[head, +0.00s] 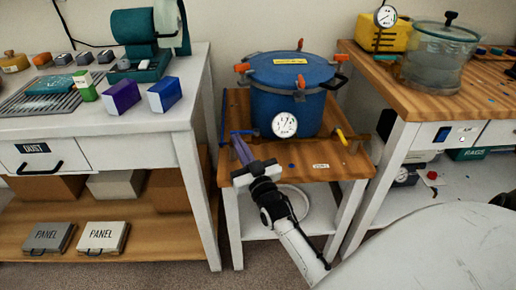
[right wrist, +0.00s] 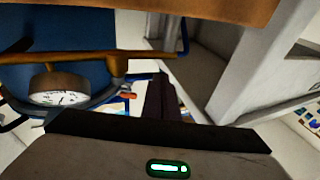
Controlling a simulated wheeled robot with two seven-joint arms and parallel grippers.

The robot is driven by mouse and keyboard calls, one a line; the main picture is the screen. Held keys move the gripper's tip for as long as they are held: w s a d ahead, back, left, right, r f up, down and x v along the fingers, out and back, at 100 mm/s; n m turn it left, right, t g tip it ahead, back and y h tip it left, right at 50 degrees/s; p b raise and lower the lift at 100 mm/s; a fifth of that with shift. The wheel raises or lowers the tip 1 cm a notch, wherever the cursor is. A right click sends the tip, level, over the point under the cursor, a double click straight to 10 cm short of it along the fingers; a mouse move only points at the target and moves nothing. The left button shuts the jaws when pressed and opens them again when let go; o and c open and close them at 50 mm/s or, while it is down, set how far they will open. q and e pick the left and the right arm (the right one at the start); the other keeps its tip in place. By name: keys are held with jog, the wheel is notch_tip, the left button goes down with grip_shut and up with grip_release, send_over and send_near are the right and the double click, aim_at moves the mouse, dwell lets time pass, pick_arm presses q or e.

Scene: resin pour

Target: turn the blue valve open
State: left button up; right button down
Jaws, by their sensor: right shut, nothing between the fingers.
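The blue pressure pot (head: 290,100) stands on a small wooden-topped stand, with a round gauge (head: 285,124) on its front. A small blue handle (head: 244,132), which looks like the blue valve, shows left of the gauge, just behind my right fingertips. My right gripper (head: 240,150) is shut and empty at the stand's front left. In the right wrist view its dark fingers (right wrist: 160,98) are together near a brass-coloured pipe (right wrist: 100,57) and the gauge (right wrist: 58,90). A blue piece (right wrist: 183,38) shows beyond the pipe end. I cannot tell whether the fingers touch the handle. My left gripper is out of view.
A yellow handle (head: 342,136) is at the stand's right. A white bench (head: 150,120) with a purple box (head: 122,96) and a blue box (head: 165,94) is at left. A wooden bench (head: 400,95) with a clear chamber (head: 440,60) is at right. Gaps separate the stand from both.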

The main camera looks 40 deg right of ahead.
jog(key=shift+r, duration=0.15)
jog(key=v, duration=0.7)
jog(key=shift+s+p, duration=0.25)
jog(key=shift+p, duration=0.1)
